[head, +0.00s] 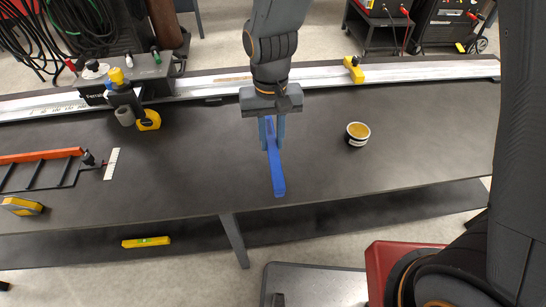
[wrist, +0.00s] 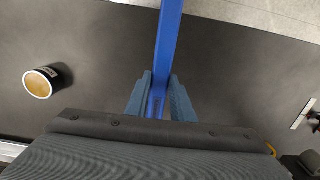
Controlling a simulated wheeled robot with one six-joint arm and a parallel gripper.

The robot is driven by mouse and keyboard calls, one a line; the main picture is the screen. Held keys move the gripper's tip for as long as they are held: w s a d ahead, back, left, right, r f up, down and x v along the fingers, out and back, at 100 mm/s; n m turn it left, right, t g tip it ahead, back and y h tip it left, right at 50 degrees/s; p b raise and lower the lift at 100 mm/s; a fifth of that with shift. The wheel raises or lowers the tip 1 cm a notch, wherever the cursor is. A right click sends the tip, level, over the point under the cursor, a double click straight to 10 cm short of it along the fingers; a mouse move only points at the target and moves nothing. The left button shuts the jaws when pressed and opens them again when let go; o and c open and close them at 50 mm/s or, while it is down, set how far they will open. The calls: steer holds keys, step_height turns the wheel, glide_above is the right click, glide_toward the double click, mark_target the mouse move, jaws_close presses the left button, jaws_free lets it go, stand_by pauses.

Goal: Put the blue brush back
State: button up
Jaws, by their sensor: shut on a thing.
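The blue brush (head: 276,172) is a long, narrow blue bar in the head view, pointing toward the table's front edge. My gripper (head: 273,130) is shut on it near its far end, over the middle of the dark table (head: 190,185). In the wrist view the brush (wrist: 168,35) runs up out of the frame from between the two fingers of my gripper (wrist: 158,90). Its bristles cannot be made out. I cannot tell whether the brush touches the table top.
An open round tin (head: 357,134) stands right of my gripper. A long metal rail (head: 210,83) with yellow pieces runs along the back. At left are an orange-edged black rack (head: 42,170), a white strip (head: 112,163) and a yellow tape measure (head: 148,120). A yellow level (head: 146,242) lies below.

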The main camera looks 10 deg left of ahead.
mark_target(271, 142)
steer(key=shift+f+p, duration=0.5)
steer(key=shift+f, duration=3.4)
steer(key=shift+s+f, duration=0.1)
steer(key=shift+f, duration=0.05)
steer(key=o, duration=0.9)
steer(key=r, duration=0.4)
steer(key=r+b, duration=0.1)
steer(key=r, duration=0.7)
steer(key=shift+w+r+b, duration=0.15)
steer(key=shift+w+b, duration=0.1)
steer(key=shift+b, duration=0.15)
steer(key=s+d+m, duration=0.1)
steer(key=d, duration=0.7)
steer(key=s+d+r, duration=0.1)
steer(key=s+d, duration=0.1)
steer(key=d, duration=0.6)
steer(key=s+d+m+t, duration=0.1)
steer(key=d, duration=0.7)
steer(key=shift+s+d+r+m, duration=0.15)
steer(key=shift+d+r+m, duration=0.15)
steer(key=shift+r, duration=0.05)
